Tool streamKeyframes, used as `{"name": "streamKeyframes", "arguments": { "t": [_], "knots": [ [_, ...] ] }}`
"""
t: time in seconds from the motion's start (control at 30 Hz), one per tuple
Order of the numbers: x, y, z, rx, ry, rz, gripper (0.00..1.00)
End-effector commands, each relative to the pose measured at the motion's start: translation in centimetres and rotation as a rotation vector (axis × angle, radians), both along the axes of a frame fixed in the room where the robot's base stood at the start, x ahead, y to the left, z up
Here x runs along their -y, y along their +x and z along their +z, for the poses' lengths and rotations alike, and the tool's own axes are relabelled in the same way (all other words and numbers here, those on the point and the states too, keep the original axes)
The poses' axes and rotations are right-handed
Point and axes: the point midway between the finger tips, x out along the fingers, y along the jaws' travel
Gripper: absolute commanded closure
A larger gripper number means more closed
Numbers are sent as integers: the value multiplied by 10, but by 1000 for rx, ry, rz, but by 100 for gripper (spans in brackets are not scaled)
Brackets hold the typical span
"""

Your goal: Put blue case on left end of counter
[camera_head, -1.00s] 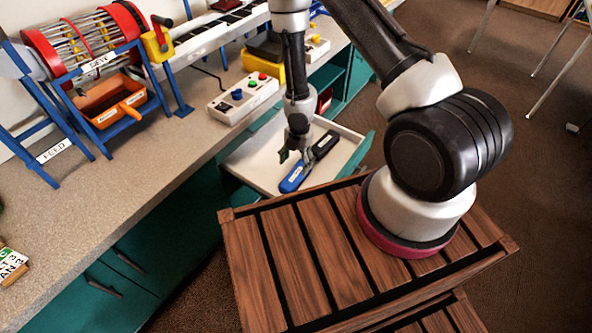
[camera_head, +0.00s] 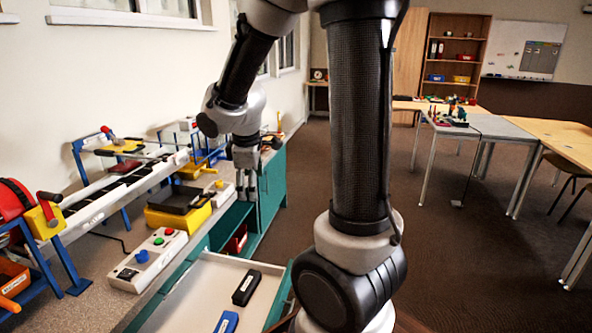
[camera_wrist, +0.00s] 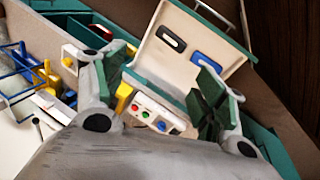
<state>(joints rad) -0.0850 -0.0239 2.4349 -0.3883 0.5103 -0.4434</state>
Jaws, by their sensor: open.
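The blue case (camera_head: 227,322) lies in the open drawer (camera_head: 205,288), cut off by the bottom edge in the head view. In the wrist view the blue case (camera_wrist: 206,63) lies whole in the drawer, beside a black case (camera_wrist: 171,39). The black case (camera_head: 246,287) also shows in the head view. My gripper (camera_head: 246,195) is raised above the far part of the counter, away from both cases. In the wrist view its fingers (camera_wrist: 160,88) are spread apart with nothing between them. The counter (camera_head: 105,298) runs along the wall; its left end is outside the head view.
A button box (camera_head: 147,260) and a yellow box with a black tray (camera_head: 180,207) stand on the counter near the drawer. A blue-framed machine (camera_head: 30,240) occupies the counter at the left. Open floor (camera_head: 450,250) and tables (camera_head: 480,128) lie to the right.

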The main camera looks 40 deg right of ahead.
Motion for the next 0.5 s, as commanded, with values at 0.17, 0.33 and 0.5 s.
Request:
{"name": "streamKeyframes", "arguments": {
  "t": [0.17,0.33,0.5],
  "knots": [
    [12,-81,70,108,147,-366,29],
    [6,-151,99,158,304,-626,29],
    [-3,-188,106,171,402,-754,25]
  ]
}}
